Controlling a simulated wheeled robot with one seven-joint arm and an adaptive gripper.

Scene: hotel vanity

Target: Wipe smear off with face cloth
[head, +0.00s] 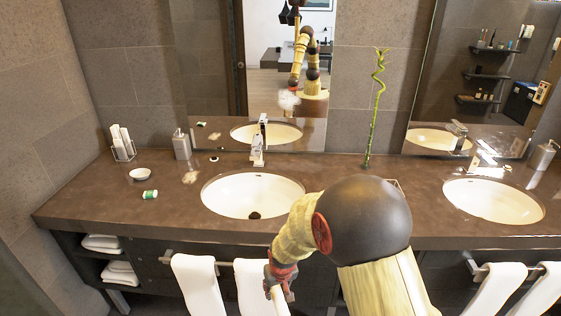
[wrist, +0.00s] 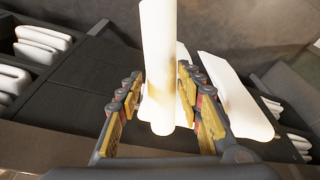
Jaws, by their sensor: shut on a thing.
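A white face cloth (head: 249,287) hangs at the rail on the cabinet front below the left sink. My gripper (head: 280,283) is at this cloth, low in front of the counter. In the wrist view, my gripper (wrist: 163,108) has its fingers on both sides of the white cloth (wrist: 158,55) and is shut on it. A whitish, cloudy smear (head: 288,100) shows on the left mirror.
A second white cloth (head: 198,284) hangs to the left on the rail. The counter (head: 95,190) holds a soap dispenser (head: 182,144), a white dish (head: 140,174), a small green-and-white item (head: 150,194) and a tumbler (head: 122,142). The faucet (head: 259,148) and bamboo stalk (head: 372,115) stand up at the back.

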